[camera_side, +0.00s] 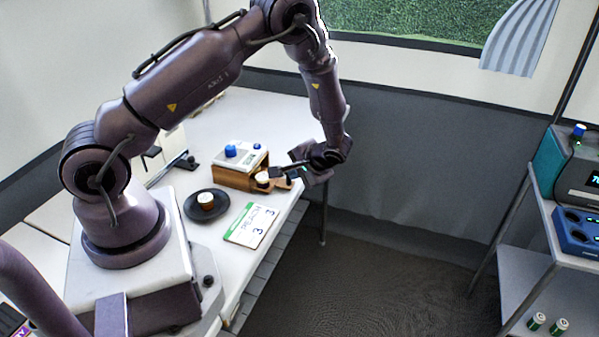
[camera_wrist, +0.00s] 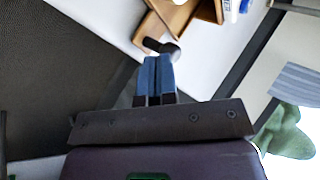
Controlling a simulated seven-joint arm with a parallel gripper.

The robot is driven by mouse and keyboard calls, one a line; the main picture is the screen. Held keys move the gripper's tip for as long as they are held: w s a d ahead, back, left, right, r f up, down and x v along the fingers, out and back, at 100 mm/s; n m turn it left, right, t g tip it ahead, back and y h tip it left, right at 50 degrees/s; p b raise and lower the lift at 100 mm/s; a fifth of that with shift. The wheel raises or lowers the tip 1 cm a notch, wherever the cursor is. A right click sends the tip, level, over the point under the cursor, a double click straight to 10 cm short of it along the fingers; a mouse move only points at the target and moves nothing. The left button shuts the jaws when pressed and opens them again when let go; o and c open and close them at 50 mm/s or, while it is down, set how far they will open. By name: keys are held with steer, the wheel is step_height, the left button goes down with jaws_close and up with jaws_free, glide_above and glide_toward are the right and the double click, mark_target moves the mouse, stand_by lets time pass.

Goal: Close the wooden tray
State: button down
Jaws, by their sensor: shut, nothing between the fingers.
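The wooden tray (camera_side: 283,184) is a drawer that sticks out to the right of a wooden box (camera_side: 232,179) with a white top and blue knob. A small pale round item (camera_side: 262,178) shows at the tray. In the wrist view the tray (camera_wrist: 148,31) is at the top, with a dark round handle (camera_wrist: 161,47) on its near end. My gripper (camera_side: 276,172) is shut and empty, beside the open tray. In the wrist view its blue fingertips (camera_wrist: 158,59) are pressed together just short of the handle; I cannot tell whether they touch. My gripper hides part of the tray.
A black plate (camera_side: 190,206) with a small round cake (camera_side: 206,200) lies left of the box. A green and white card (camera_side: 252,224) lies in front. The white table's (camera_side: 225,108) right edge is close to the tray. A shelf rack (camera_side: 538,270) stands far right.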

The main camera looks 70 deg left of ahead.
steer(key=shift+s, duration=0.1)
steer(key=shift+s+a, duration=1.85)
steer(key=shift+a, duration=0.05)
